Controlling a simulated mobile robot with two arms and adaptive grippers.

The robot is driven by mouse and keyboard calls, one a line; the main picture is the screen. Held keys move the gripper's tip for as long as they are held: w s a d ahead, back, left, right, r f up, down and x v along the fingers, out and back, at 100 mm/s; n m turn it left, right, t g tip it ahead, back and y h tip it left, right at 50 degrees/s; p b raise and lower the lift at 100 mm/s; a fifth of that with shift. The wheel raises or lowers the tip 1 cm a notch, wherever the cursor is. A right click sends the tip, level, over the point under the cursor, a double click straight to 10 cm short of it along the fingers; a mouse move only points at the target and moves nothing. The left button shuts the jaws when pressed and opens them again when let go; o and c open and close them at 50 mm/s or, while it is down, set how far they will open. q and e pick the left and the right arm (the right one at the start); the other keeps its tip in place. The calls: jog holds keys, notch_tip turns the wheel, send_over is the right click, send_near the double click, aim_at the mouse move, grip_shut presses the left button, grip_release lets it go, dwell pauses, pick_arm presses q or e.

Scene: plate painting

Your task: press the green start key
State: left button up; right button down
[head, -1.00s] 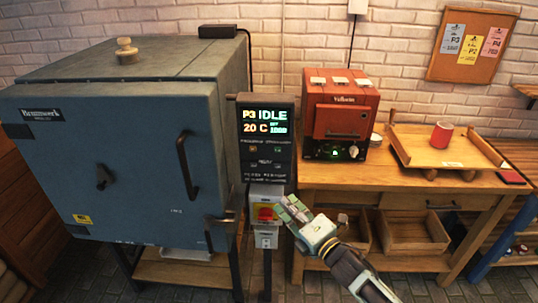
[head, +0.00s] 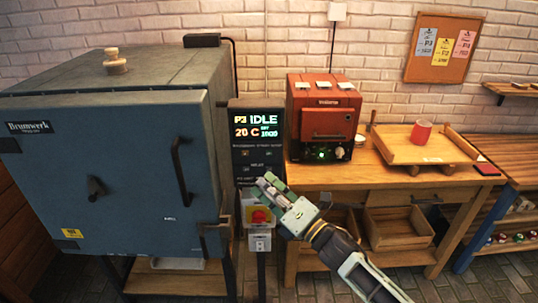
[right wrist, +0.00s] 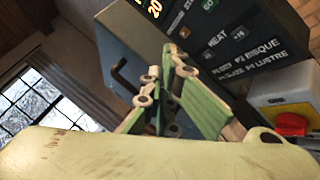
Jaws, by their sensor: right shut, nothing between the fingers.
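The kiln's dark control panel (head: 257,143) stands beside the blue kiln, its display reading P3 IDLE and 20 C. In the right wrist view the panel (right wrist: 262,75) is tilted, and a small green key (right wrist: 208,4) shows at the top edge, partly cut off. Its label cannot be read surely. My right gripper (head: 266,183) is shut and empty, its tips in front of the panel's lower part in the head view. In the right wrist view its fingers (right wrist: 172,58) come together left of the panel's keys. Contact with the panel cannot be told. My left gripper is not in view.
A red stop button (head: 260,216) sits just below the panel, close to my right fingers. The blue kiln (head: 110,170) with its handle stands left. A small red oven (head: 322,110) and a wooden tray (head: 400,150) with a red cup (head: 421,132) stand on the bench.

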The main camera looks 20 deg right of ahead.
aim_at(269, 153)
jog(key=shift+w+d+b, duration=0.35)
jog(key=shift+w+b, duration=0.15)
jog(key=shift+w, duration=0.75)
jog(key=shift+w+d+b, duration=0.4)
jog(key=shift+w+b, duration=0.05)
jog(key=shift+w, duration=0.85)
jog(key=shift+w+d+b, duration=0.35)
jog(key=shift+w+b, duration=0.15)
jog(key=shift+w, duration=0.75)
jog(key=shift+w+d+b, duration=0.1)
jog(key=shift+w+b, duration=0.25)
jog(key=shift+w, duration=0.05)
jog(key=shift+w+d+b, duration=0.1)
jog(key=shift+w+b, duration=0.2)
jog(key=shift+w, duration=0.05)
jog(key=shift+s, duration=0.15)
jog(key=shift+s+a+p, duration=0.2)
jog(key=shift+s+p, duration=0.1)
jog(key=shift+s, duration=0.35)
